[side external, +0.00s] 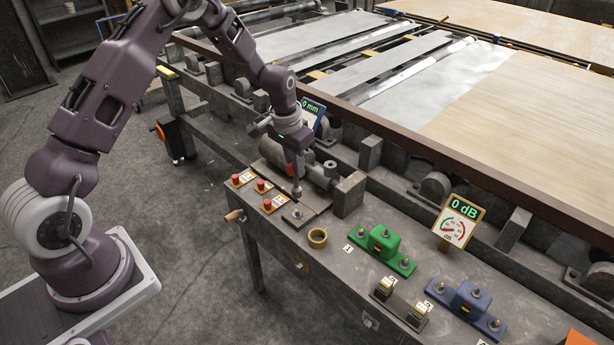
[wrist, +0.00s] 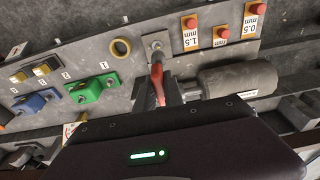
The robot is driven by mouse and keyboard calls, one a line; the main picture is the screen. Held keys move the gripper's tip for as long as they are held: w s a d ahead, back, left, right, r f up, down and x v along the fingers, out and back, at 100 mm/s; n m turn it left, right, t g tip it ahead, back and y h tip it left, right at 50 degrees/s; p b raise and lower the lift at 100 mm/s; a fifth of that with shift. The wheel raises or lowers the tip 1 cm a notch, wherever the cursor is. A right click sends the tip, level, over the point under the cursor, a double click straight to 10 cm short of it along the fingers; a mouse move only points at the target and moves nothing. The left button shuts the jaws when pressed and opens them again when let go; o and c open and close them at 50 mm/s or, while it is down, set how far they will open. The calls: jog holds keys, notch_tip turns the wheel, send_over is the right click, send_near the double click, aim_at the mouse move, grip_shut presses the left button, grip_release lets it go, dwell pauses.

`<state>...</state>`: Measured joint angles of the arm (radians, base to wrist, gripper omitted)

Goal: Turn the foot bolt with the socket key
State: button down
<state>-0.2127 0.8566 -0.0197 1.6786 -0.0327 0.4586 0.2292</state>
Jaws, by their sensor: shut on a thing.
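My gripper (side external: 296,152) is shut on the socket key (side external: 297,186), which hangs roughly upright from it. In the wrist view the key (wrist: 158,84) has a red part near the jaws and a grey shaft pointing to a bolt (wrist: 156,45). That bolt (side external: 298,213) stands on a small square plate at the bench's front edge. The key's lower end appears just above and behind the bolt, apart from it in the side view. My wrist housing hides part of the bench in the wrist view.
Red buttons (side external: 267,203) stand left of the bolt, and a brass ring (side external: 317,238) lies to its right. A grey cylinder unit (side external: 320,174) is close behind. Green (side external: 383,244) and blue (side external: 470,297) mounts stand further right. A dial sign (side external: 459,221) reads 0 dB; another display (side external: 311,108) reads 0 mm.

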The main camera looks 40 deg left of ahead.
aim_at(296, 187)
jog(key=shift+f, duration=0.1)
jog(key=shift+f, duration=2.6)
jog(key=shift+f, duration=1.05)
jog(key=m, duration=0.2)
jog(key=shift+m, duration=0.3)
jog(key=m+h, duration=0.1)
jog(key=m, duration=0.4)
jog(key=m+g, duration=0.1)
jog(key=m, duration=0.5)
jog(key=shift+h, duration=0.3)
jog(key=shift+m, duration=0.7)
